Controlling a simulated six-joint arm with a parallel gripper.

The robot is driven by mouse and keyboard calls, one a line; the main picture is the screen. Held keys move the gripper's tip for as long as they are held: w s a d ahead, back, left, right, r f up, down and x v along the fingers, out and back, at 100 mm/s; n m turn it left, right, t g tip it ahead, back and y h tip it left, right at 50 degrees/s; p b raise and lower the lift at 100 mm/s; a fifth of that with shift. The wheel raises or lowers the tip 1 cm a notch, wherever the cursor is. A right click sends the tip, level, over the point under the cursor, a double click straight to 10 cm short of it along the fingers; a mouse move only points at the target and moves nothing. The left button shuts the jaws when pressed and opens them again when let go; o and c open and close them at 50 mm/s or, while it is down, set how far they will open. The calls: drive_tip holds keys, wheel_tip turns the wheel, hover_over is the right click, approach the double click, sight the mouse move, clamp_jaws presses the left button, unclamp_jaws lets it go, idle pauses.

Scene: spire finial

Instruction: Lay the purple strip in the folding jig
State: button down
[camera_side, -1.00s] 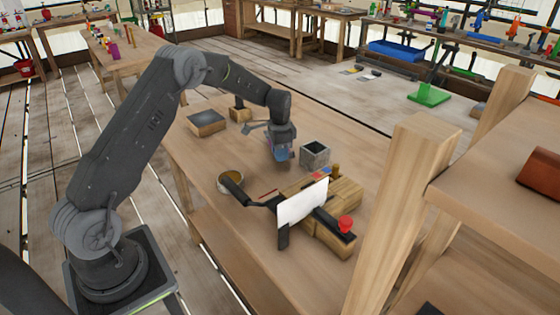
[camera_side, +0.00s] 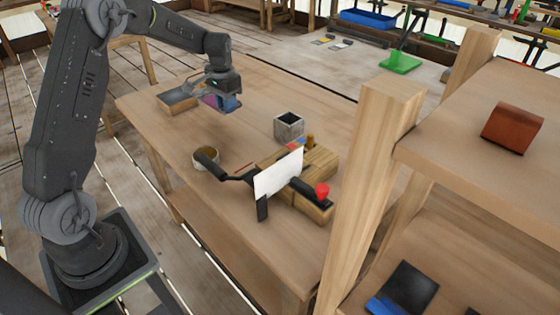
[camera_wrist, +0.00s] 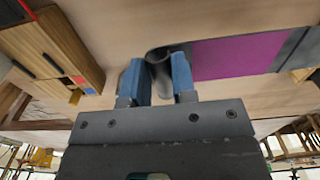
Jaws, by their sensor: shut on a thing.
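My gripper (camera_side: 222,105) is above the far left part of the workbench, with blue fingers (camera_wrist: 182,75) shut. A dark, rounded grey piece (camera_wrist: 160,57) sits between them. The purple strip (camera_wrist: 237,57) extends right from the fingers in the wrist view; its purple also shows at the fingertips in the side view (camera_side: 208,100). It appears held above the bench. The likely folding jig, a wooden block fixture (camera_side: 312,207) with a black lever and red knob (camera_side: 322,191), stands front right of my gripper. A white plate (camera_side: 278,174) hides part of it.
A wooden box with a grey top (camera_side: 178,98) is just left of my gripper. A grey square container (camera_side: 288,126) and a round tin (camera_side: 206,158) stand on the workbench (camera_side: 165,140). A wooden post (camera_side: 372,170) rises at right. The bench middle is mostly clear.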

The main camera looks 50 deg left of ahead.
drive_tip(key=w+d+r+n, duration=0.2)
drive_tip(key=w+d+n, duration=0.1)
drive_tip(key=d+n, duration=0.45)
drive_tip(key=n, duration=1)
hover_over(313, 156)
wheel_tip(313, 156, down, 4)
drive_tip(key=shift+f, duration=2.05)
drive_tip(key=shift+f, duration=0.1)
drive_tip(key=c, duration=0.9)
unclamp_jaws()
drive_tip(key=shift+f, duration=0.1)
drive_tip(key=shift+c, duration=0.2)
